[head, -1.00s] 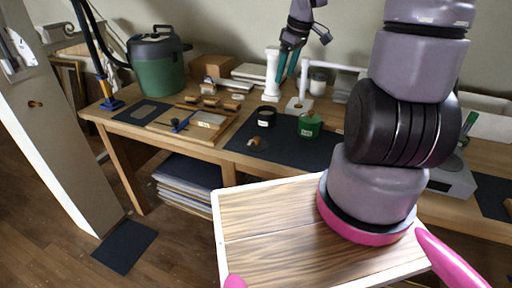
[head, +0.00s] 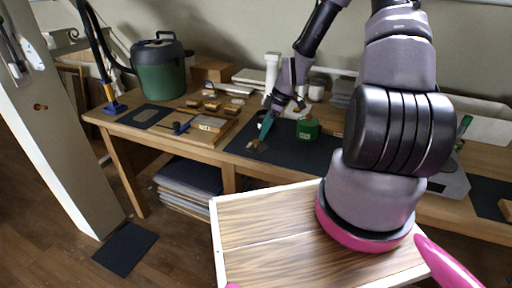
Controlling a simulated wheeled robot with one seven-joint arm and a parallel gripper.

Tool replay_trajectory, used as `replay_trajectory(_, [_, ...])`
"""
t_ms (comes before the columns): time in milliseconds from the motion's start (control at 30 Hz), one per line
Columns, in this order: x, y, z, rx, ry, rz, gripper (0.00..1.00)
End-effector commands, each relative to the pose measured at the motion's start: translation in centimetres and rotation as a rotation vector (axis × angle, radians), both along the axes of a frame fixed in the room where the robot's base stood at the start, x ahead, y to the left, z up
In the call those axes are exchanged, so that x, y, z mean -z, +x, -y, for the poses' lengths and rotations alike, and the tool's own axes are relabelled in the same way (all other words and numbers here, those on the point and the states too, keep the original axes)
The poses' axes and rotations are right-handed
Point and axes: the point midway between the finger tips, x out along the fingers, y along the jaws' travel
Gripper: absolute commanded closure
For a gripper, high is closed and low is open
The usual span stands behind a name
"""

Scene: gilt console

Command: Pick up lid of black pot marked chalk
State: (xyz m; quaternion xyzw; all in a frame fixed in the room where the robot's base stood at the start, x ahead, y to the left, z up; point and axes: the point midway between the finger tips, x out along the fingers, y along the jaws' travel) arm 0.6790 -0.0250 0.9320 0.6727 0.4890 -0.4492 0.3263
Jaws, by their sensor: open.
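A small brown knob on a dark round lid (head: 253,146) lies on the dark mat (head: 290,155) near the bench's front. The lid is hard to make out against the mat. My gripper (head: 263,136) is open, with teal fingers pointing down just beside and above the knob. I cannot tell whether they touch it. The black pot stands just behind the fingers and is mostly hidden by them; its marking cannot be read. A green pot (head: 307,129) with a pale label stands to the right of my gripper.
A wooden board with blocks (head: 208,124) lies left of the mat. A white column (head: 271,72) and a white jar (head: 316,90) stand behind. A green canister (head: 160,72) is at the back left. A white-edged wooden tray (head: 262,222) is in front.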

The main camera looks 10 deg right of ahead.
Motion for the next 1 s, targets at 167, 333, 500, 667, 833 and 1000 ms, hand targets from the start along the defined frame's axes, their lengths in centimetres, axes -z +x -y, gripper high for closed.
replay_trajectory(167, [1.7,0.4,-0.6,-0.001,0.0,-0.003,0.32])
replay_trajectory(333, [4.0,1.0,-1.5,0.0,0.001,-0.003,0.32])
replay_trajectory(500, [5.0,1.2,-1.8,0.001,-0.001,-0.001,0.32])
replay_trajectory(667, [4.9,1.2,-1.8,0.001,-0.001,0.0,0.32])
replay_trajectory(833, [4.9,1.2,-1.8,0.001,-0.001,0.0,0.85])
replay_trajectory(1000, [4.9,1.2,-1.8,0.001,-0.001,0.0,1.0])
